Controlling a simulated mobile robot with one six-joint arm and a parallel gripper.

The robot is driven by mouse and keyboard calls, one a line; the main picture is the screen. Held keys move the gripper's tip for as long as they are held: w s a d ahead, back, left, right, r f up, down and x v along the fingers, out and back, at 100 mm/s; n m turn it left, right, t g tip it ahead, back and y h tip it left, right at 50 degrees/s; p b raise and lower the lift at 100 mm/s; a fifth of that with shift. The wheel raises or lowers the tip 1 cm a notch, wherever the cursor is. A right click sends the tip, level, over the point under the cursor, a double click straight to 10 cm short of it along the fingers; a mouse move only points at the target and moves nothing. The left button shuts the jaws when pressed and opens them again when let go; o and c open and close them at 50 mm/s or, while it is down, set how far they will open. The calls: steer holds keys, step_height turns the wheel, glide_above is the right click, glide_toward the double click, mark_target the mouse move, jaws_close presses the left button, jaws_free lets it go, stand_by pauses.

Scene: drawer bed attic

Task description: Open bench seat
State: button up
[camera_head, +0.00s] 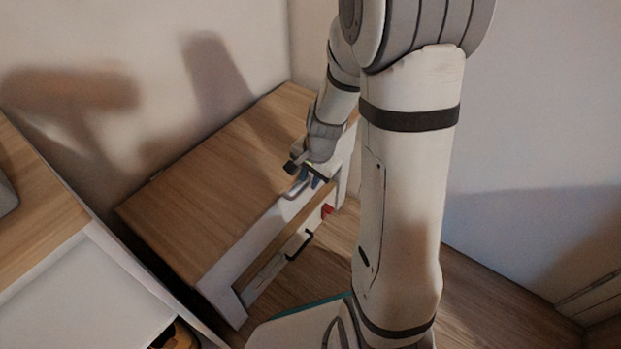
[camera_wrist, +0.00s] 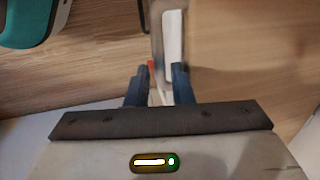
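The bench (camera_head: 225,190) stands against the wall, with a wood-grain seat top and a pale front edge. The seat looks closed and flat. A pale cutout or grip (camera_head: 294,190) shows at the seat's front edge. My gripper (camera_head: 311,180) points down at this front edge, near the grip. In the wrist view its two blue fingers (camera_wrist: 159,86) are apart, and a narrow pale edge (camera_wrist: 157,30) with a white strip (camera_wrist: 173,35) runs towards the gap between them. I cannot tell whether the fingers touch it.
A black handle (camera_head: 299,246) is on the bench's front, below the seat. A red item (camera_head: 327,210) shows near its right end. A white cabinet with a wood top (camera_head: 40,215) stands at the left. Wood floor (camera_head: 490,300) is clear at the right.

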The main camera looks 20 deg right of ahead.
steer(key=shift+c, duration=0.4)
jaws_close()
steer(key=shift+r, duration=0.15)
